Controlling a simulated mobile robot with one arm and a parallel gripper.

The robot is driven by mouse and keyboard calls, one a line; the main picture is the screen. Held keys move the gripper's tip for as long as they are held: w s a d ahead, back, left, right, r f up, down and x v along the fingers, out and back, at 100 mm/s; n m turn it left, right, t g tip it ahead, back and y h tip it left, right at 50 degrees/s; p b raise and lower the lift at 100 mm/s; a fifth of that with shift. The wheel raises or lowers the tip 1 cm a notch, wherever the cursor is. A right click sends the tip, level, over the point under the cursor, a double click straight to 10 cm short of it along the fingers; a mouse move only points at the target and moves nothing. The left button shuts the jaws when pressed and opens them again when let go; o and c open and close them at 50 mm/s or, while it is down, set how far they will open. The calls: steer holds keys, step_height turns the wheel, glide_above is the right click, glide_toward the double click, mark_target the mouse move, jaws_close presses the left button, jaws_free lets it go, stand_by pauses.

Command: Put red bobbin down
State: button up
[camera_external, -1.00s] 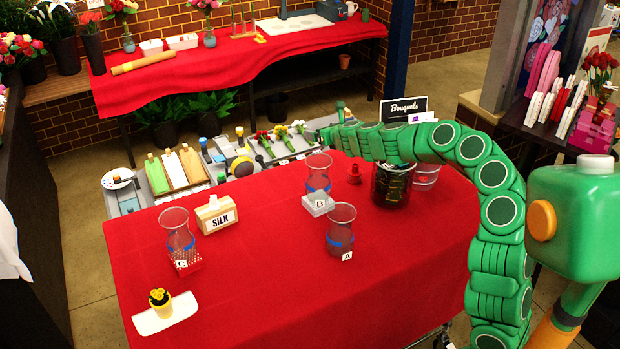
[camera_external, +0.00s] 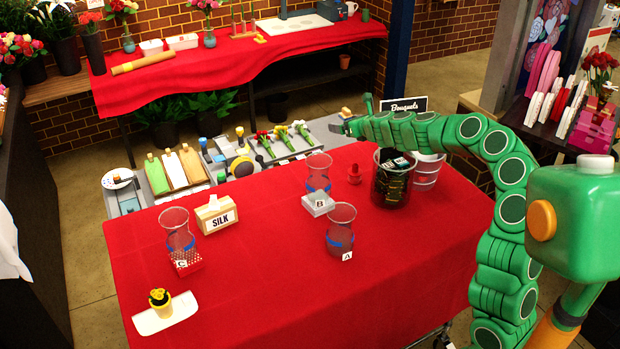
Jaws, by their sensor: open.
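The red bobbin (camera_external: 354,175) stands upright on the red-covered table (camera_external: 250,290), right of glass vase B (camera_external: 318,172) and left of the dark glass jar (camera_external: 391,182). It looks small from here, and nothing holds it. My gripper (camera_external: 358,116) is at the end of the green arm, above and beyond the table's far edge. Its jaws are open and empty, clear of the bobbin. A small tan and white item (camera_external: 346,113) shows beside the jaws on the grey shelf behind.
The SILK box (camera_external: 216,214) and a yellow flower pot (camera_external: 160,301) are at left. A clear bucket (camera_external: 426,171) and the Bouquets sign (camera_external: 404,106) are near the jar. The table's front middle is clear.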

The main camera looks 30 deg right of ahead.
steer(key=s+d+n+g+y, duration=0.1)
steer(key=s+d+n+y, duration=0.2)
steer(key=s, duration=0.9)
steer(key=s+d+n+g+y, duration=0.1)
steer(key=s+n+g+y, duration=0.2)
steer(key=s, duration=1)
steer(key=s+a+f+n+g, duration=0.2)
steer(key=s+a+n+g, duration=0.4)
steer(key=s+a+n, duration=1.05)
steer(key=s+d+f+n+g+h, duration=0.1)
steer(key=s+n+h, duration=0.1)
steer(key=s+n, duration=0.2)
steer(key=s+d+f+n+g+h, duration=0.2)
steer(key=s+n, duration=0.2)
steer(key=s, duration=0.6)
steer(key=s+d+f+n+g+h, duration=0.1)
steer(key=s+f+n+g+h, duration=0.1)
steer(key=s, duration=0.5)
steer(key=shift+d+f+n+h, duration=0.15)
steer(key=shift+n+h, duration=0.35)
steer(key=shift+n, duration=0.55)
